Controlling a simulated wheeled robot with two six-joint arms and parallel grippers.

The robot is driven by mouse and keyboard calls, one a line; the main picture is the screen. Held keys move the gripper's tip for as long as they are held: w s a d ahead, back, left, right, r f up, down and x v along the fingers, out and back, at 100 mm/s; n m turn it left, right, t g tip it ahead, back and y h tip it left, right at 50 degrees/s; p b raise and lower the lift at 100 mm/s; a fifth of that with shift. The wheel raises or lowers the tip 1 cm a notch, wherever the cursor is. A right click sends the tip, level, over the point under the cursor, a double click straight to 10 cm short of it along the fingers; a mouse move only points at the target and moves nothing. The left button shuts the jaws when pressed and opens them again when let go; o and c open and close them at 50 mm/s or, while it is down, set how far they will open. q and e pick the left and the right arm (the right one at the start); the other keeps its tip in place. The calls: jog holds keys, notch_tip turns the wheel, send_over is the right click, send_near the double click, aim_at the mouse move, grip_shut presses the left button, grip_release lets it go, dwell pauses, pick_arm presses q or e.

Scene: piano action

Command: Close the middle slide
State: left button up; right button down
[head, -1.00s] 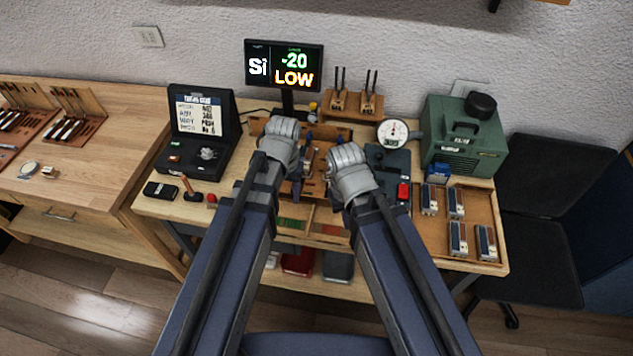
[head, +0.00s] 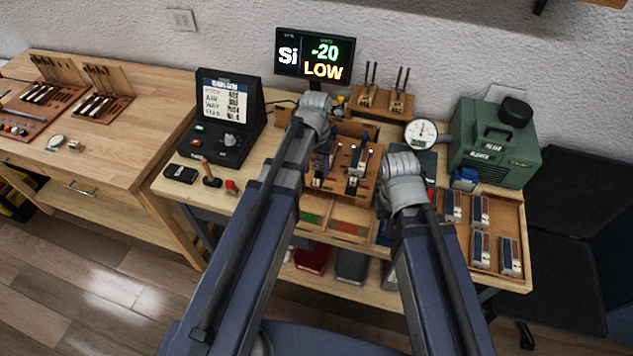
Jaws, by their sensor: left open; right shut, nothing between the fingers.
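A shallow wooden tray (head: 341,199) on the bench holds several narrow blocks with dark and metal parts (head: 357,168). Below its front edge is an open divided drawer (head: 345,229) with green, red and blue sections. I cannot tell which part is the middle slide. My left gripper (head: 316,108) is over the tray's back left area; it is open, its fingertips mostly hidden behind the wrist. My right gripper (head: 402,168) is just right of the tray, shut and empty, fingertips hidden beneath it. Neither visibly touches a block.
A screen (head: 314,57) reads "Si -20 LOW". A dial gauge (head: 421,132) and green case (head: 493,146) stand right of the tray. A wooden tray of several blocks (head: 498,226) is at the right. A black console (head: 222,120) is at the left.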

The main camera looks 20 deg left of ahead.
aim_at(316, 180)
pick_arm(q)
notch_tip(316, 180, down, 5)
jog(key=b, duration=0.3)
jog(key=shift+r+b, duration=0.1)
jog(key=shift+b, duration=0.25)
jog(key=shift+r, duration=0.1)
grip_shut()
dwell(0.9)
